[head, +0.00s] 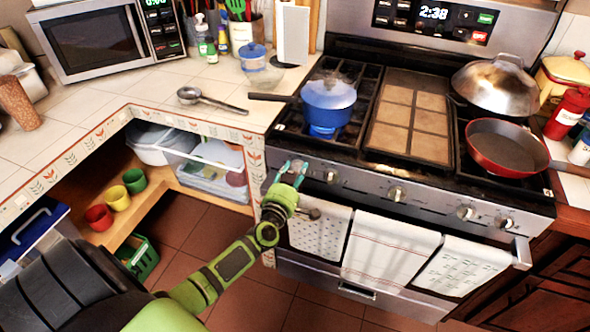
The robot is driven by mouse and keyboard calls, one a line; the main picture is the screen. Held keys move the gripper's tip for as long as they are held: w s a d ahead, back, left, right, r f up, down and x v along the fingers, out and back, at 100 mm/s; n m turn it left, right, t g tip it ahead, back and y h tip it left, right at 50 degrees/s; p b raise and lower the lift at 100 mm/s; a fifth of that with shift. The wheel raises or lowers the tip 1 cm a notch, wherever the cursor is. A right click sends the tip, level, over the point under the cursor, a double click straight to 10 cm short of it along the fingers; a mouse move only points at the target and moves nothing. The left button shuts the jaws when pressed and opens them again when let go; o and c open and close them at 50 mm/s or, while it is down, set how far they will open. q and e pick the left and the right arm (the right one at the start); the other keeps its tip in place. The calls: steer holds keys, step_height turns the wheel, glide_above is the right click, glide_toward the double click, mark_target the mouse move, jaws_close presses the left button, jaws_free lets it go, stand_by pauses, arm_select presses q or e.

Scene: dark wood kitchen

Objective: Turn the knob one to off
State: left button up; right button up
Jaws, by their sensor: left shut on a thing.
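My left gripper (292,170) is at the left end of the stove's front control panel (430,203), its green arm reaching in from the lower left. Its fingers are shut at the place of the leftmost knob, which they mostly hide. How far that knob is turned cannot be seen. Another knob (331,177) is just right of the gripper, with more knobs farther right. My right gripper is not in view.
Towels (390,250) hang on the oven handle just below the knobs. The pot's dark handle (272,97) points left over the counter. A red pan (506,148) and a domed metal lid (495,84) are on the right burners. Open shelves with cups (117,197) lie left of the gripper.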

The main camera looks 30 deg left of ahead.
arm_select(q)
steer(key=m+p, duration=0.1)
steer(key=m, duration=0.3)
steer(key=shift+d+r+m+p, duration=0.1)
steer(key=shift+m+p, duration=0.2)
steer(key=shift+p, duration=0.05)
steer(key=m+p, duration=0.1)
steer(key=m, duration=0.4)
steer(key=shift+p, duration=0.3)
steer(key=m+p, duration=0.1)
steer(key=m, duration=0.5)
steer(key=m+p, duration=0.1)
steer(key=m, duration=0.3)
steer(key=shift+m, duration=0.4)
steer(key=shift+f, duration=0.2)
steer(key=o, duration=1.1)
steer(key=shift+o, duration=0.2)
